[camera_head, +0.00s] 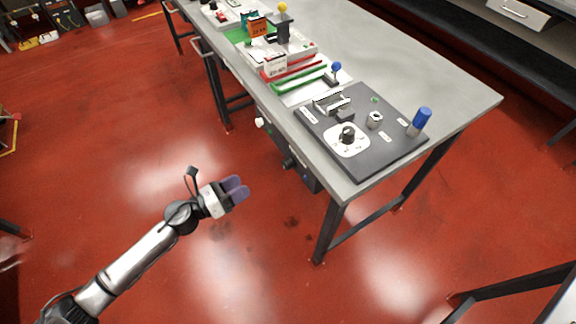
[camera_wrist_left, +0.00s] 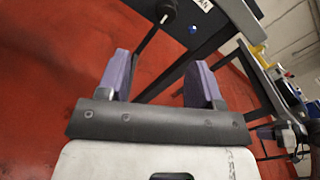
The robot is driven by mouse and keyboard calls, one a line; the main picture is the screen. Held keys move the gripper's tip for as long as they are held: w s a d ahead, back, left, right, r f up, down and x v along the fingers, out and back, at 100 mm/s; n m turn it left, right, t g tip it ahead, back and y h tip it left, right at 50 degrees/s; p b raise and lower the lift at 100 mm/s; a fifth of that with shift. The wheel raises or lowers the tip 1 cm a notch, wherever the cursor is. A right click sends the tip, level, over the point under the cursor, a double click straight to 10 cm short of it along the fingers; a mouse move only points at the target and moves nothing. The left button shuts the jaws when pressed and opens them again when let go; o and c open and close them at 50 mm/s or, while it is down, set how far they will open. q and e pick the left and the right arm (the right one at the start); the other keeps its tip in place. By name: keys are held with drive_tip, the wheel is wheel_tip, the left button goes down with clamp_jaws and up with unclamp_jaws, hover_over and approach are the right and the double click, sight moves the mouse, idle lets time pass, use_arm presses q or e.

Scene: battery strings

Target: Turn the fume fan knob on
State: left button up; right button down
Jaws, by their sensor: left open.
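A black knob (camera_head: 289,163) sticks out from a dark box (camera_head: 302,172) under the near side of the grey bench. In the left wrist view a black knob (camera_wrist_left: 167,11) shows at the top, beside a white label (camera_wrist_left: 204,4) whose visible letters end in "AN". My left gripper (camera_head: 239,188) has purple fingers, is open and empty, and is left of and apart from the box. In the left wrist view its fingers (camera_wrist_left: 160,63) are spread, with the knob beyond them. My right gripper is not in view.
The grey bench (camera_head: 440,90) carries a dark panel (camera_head: 375,160) with a dial (camera_head: 347,136) and a blue cylinder (camera_head: 420,120). A bench leg (camera_head: 328,232) stands right of the box. Red floor (camera_head: 230,270) around my left arm is clear.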

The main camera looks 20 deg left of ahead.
sight(284, 166)
use_arm(q)
drive_tip(key=w+d, duration=0.3)
drive_tip(key=w+d+m, duration=0.1)
drive_tip(key=w+d, duration=0.2)
drive_tip(key=w, duration=0.1)
drive_tip(key=w+d+m+b, duration=0.1)
drive_tip(key=w+d, duration=0.2)
drive_tip(key=shift+w+d+g+h, duration=0.1)
drive_tip(key=shift+w+g+h, duration=0.1)
drive_tip(key=shift+g+h, duration=0.15)
drive_tip(key=c, duration=0.9)
